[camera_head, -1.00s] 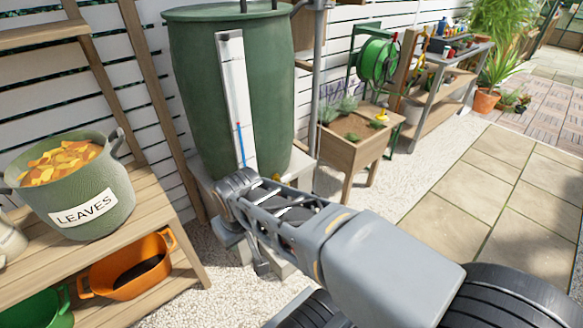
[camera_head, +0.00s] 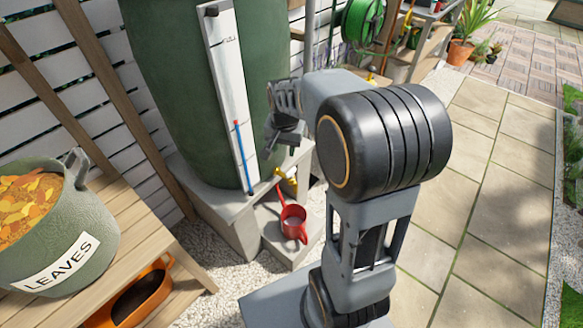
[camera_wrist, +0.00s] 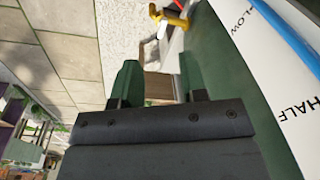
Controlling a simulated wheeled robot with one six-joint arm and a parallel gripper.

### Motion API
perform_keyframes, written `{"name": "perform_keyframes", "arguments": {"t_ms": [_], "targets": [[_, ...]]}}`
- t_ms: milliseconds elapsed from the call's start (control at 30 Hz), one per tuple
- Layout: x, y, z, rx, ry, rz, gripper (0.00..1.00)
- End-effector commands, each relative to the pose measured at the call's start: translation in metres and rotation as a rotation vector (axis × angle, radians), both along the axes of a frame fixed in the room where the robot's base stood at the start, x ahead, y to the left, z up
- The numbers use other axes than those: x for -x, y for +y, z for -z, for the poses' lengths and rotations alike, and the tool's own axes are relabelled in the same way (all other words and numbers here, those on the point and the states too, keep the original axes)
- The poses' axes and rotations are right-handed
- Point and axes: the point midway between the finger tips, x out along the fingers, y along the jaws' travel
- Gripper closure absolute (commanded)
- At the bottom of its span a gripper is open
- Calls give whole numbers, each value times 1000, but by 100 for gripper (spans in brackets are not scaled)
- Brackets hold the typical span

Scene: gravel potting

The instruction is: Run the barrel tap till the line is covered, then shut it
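The green barrel (camera_head: 170,90) stands on a grey block stand (camera_head: 225,215), with a white gauge board (camera_head: 226,75) and blue level strip on its front. The yellow tap (camera_head: 287,179) is low on the barrel; it also shows at the top of the wrist view (camera_wrist: 170,18). A red can (camera_head: 293,221) sits on a lower step beneath the tap. Its inside, any line and any water stream are too small to tell. My gripper (camera_head: 270,140) is beside the barrel, above the tap and apart from it. In the wrist view its two fingers (camera_wrist: 160,82) are apart with nothing between them.
A wooden bench (camera_head: 150,222) at left holds a LEAVES pot (camera_head: 70,235), with an orange tub (camera_head: 135,295) below. A green hose reel (camera_head: 362,22) stands behind my arm. Paving (camera_head: 480,180) at right is clear.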

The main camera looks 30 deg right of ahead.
Motion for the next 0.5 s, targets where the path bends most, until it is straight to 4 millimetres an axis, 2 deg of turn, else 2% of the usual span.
{"name": "perform_keyframes", "arguments": {"t_ms": [33,100,200,300,500], "targets": [[-15,-11,10,-9,22,77,61],[-33,-23,23,-19,43,179,61],[-52,-37,40,-29,66,298,61],[-64,-47,54,-35,82,382,61],[-75,-54,77,-39,97,455,61]]}}
